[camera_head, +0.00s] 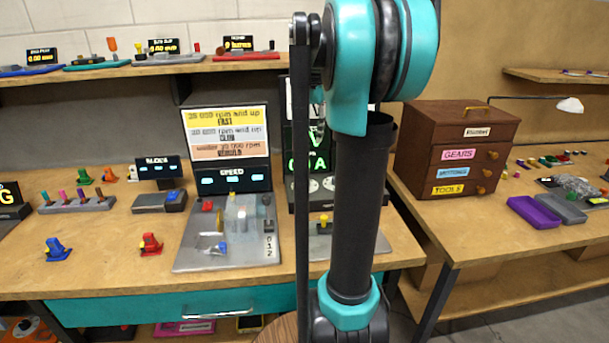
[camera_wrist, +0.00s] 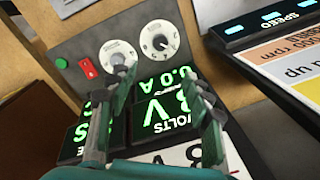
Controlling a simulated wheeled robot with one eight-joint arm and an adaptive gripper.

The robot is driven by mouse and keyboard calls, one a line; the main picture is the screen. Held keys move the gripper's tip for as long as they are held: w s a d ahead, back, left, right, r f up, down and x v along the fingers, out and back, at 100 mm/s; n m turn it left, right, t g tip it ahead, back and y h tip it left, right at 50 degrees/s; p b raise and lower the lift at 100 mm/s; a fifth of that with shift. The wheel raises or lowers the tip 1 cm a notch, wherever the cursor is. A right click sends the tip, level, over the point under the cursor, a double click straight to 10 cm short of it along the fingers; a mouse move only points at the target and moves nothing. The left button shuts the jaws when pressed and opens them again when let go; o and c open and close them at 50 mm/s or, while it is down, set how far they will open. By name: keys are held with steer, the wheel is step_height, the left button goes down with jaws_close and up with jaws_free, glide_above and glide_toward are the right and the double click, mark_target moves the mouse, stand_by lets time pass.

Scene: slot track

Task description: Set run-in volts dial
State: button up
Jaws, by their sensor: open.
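The power unit (camera_wrist: 85,45) fills the middle of the wrist view, rotated in the picture. It has two white round dials: one at the left (camera_wrist: 118,54) and one at the right (camera_wrist: 159,41); I cannot read their labels. A green-lit VOLTS display (camera_wrist: 165,112) sits close to my gripper, its digits partly hidden. A display above it reads 0.0 A (camera_wrist: 165,80). My gripper (camera_wrist: 162,84) is open and empty, its fingers in front of the panel, the left one overlapping the left dial's lower edge. In the head view my arm hides much of the unit (camera_head: 300,155).
The unit also has a red switch (camera_wrist: 88,68) and a green button (camera_wrist: 61,62). The SPEED stand (camera_head: 230,180) stands left of it in the head view, with a grey base. A wooden drawer box (camera_head: 458,120) stands at the right. Small coloured cars (camera_head: 150,245) stand on the left bench.

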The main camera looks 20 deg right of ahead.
mark_target(305, 179)
steer(key=f, duration=1.6)
steer(key=shift+w+a+f, duration=0.15)
steer(key=shift+w+a, duration=0.15)
steer(key=shift+a, duration=0.1)
steer(key=shift+c, duration=0.3)
jaws_close()
steer(key=shift+n, duration=0.4)
steer(key=n, duration=0.3)
steer(key=shift+n, duration=0.4)
steer(key=shift+w+n+g, duration=0.1)
steer(key=shift+n+g, duration=0.2)
steer(key=shift+n, duration=1.8)
